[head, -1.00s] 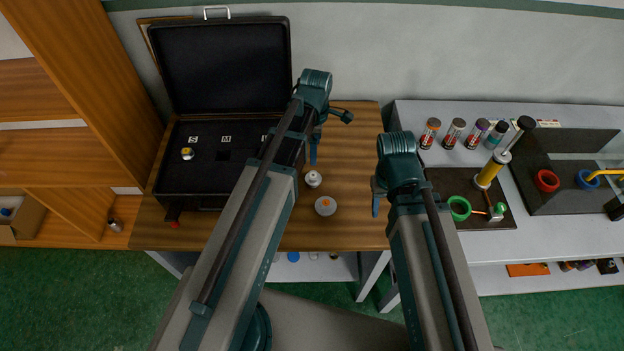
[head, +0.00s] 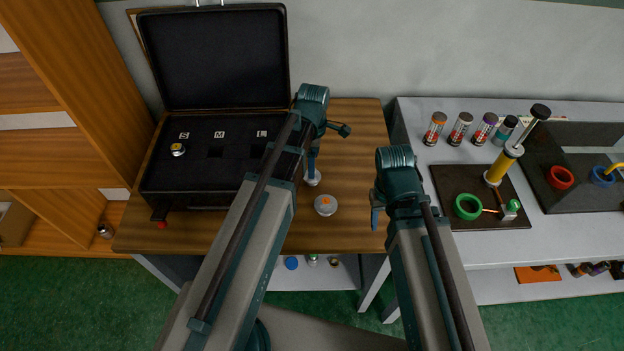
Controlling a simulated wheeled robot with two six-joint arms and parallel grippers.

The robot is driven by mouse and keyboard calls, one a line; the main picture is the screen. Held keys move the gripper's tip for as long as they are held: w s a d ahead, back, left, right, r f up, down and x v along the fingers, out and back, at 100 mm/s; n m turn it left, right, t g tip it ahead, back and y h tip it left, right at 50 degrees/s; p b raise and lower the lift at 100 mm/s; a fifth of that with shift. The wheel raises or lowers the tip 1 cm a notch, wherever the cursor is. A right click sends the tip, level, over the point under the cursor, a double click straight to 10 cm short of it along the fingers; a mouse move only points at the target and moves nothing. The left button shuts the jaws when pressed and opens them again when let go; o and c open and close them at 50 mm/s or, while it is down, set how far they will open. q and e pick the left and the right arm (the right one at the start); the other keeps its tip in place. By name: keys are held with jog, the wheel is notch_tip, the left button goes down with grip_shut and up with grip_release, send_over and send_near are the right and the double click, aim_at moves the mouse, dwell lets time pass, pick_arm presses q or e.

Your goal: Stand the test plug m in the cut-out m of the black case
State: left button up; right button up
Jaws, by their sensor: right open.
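The black case (head: 200,180) stands open on the wooden table, with cut-outs marked S, M and L. A yellow-topped plug (head: 177,150) stands at S. The cut-out m (head: 216,152) looks dark and empty. A smaller grey-white plug (head: 313,180), probably test plug m, stands on the table right of the case; its label is not readable. My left gripper (head: 312,168) is right at this plug, its finger partly covering it; its opening is hidden. My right gripper (head: 377,218) is open and empty near the table's right edge.
A wider pale plug with an orange centre (head: 325,205) stands just in front of the smaller one. My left arm hides part of the case's right side. A grey bench (head: 420,165) with several cylinders and a pump stands to the right.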

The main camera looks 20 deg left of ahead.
pick_arm(q)
notch_tip(320, 180, down, 4)
jog(key=b, duration=0.3)
jog(key=shift+a+f+b, duration=0.1)
jog(key=shift+f+b, duration=0.1)
jog(key=shift+b, duration=0.15)
pick_arm(e)
notch_tip(320, 180, down, 4)
jog(key=shift+f, duration=0.2)
jog(key=shift+r, duration=0.1)
pick_arm(q)
jog(key=shift+r, duration=0.1)
grip_shut()
